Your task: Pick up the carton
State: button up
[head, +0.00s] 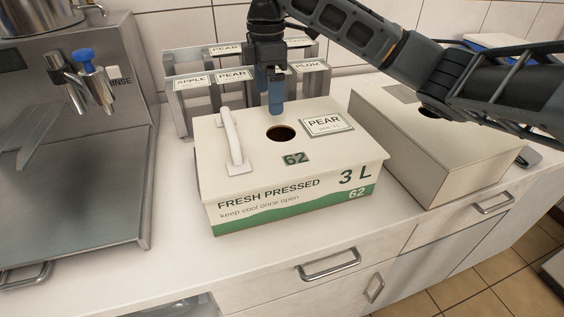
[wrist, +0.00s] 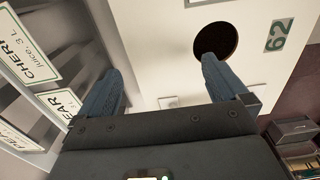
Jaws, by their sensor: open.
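The carton (head: 270,185) is a white box with a green band, marked "FRESH PRESSED", "3 L" and "62", with a "PEAR" label on top. It stands upright on the counter. A white handle (head: 234,137) arches over the left of its top, and a dark round hole (head: 281,133) is in the middle. My gripper (head: 275,108) points down above the back part of the carton top, near the hole. In the wrist view my gripper (wrist: 160,90) shows two blue fingers spread apart with nothing between them. The carton top (wrist: 160,50) lies beyond the fingers.
A second plain box (head: 430,150) stands to the right, partly behind my arm. A grey rack (head: 180,110) with fruit labels stands behind the carton. A steel machine (head: 90,150) with a blue-topped tap (head: 86,65) is at the left. The counter front (head: 300,245) is clear.

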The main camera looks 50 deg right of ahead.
notch_tip(320, 180, down, 4)
jog(key=shift+s+d+f, duration=0.1)
jog(key=shift+d, duration=0.05)
jog(key=c, duration=1.2)
jog(key=shift+o, duration=0.2)
jog(key=shift+r, duration=0.25)
